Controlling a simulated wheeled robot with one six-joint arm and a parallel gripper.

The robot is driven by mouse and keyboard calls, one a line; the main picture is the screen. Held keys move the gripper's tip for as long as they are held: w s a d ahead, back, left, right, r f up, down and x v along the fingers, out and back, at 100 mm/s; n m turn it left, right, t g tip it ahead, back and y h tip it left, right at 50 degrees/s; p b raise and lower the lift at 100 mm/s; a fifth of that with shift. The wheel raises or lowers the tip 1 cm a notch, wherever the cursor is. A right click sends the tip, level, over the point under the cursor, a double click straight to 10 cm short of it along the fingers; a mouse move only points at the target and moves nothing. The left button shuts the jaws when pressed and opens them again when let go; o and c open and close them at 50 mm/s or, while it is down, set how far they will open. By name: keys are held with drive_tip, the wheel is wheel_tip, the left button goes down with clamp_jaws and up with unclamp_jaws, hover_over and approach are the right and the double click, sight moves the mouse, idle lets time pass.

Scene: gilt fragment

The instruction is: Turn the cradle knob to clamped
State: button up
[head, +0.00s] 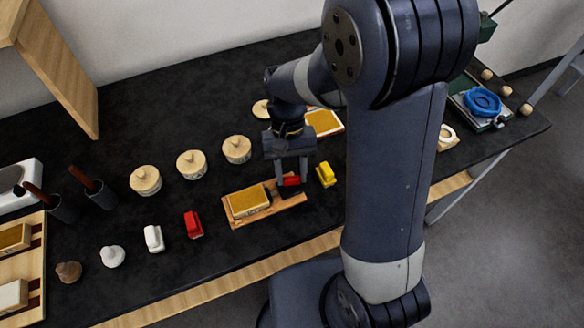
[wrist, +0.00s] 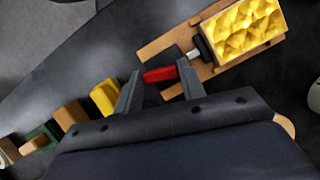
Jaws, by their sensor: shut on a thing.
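The cradle (head: 288,201) is a wooden board on the black bench, holding a block with a gold, bumpy top (head: 249,200). In the wrist view the cradle (wrist: 152,48) carries this block (wrist: 243,30) at the upper right. The cradle knob (wrist: 160,74) is a red bar at the board's near end, beside a dark clamp part and a short metal rod. It also shows in the head view (head: 291,181). My gripper (head: 291,177) reaches down over this end, its fingers on either side of the red bar and shut on it. I cannot read any clamped mark.
A yellow block (head: 326,174) stands close to the right of my gripper. Red (head: 193,225) and white (head: 153,239) pieces stand to the left. Several round lidded pots (head: 191,165) stand behind.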

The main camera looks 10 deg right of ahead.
drive_tip(key=shift+n+h, duration=0.5)
drive_tip(key=shift+n, duration=0.8)
drive_tip(key=shift+a, duration=0.1)
drive_tip(key=o, duration=1)
drive_tip(key=v, duration=1)
drive_tip(key=shift+r, duration=0.4)
drive_tip(key=shift+a, duration=0.15)
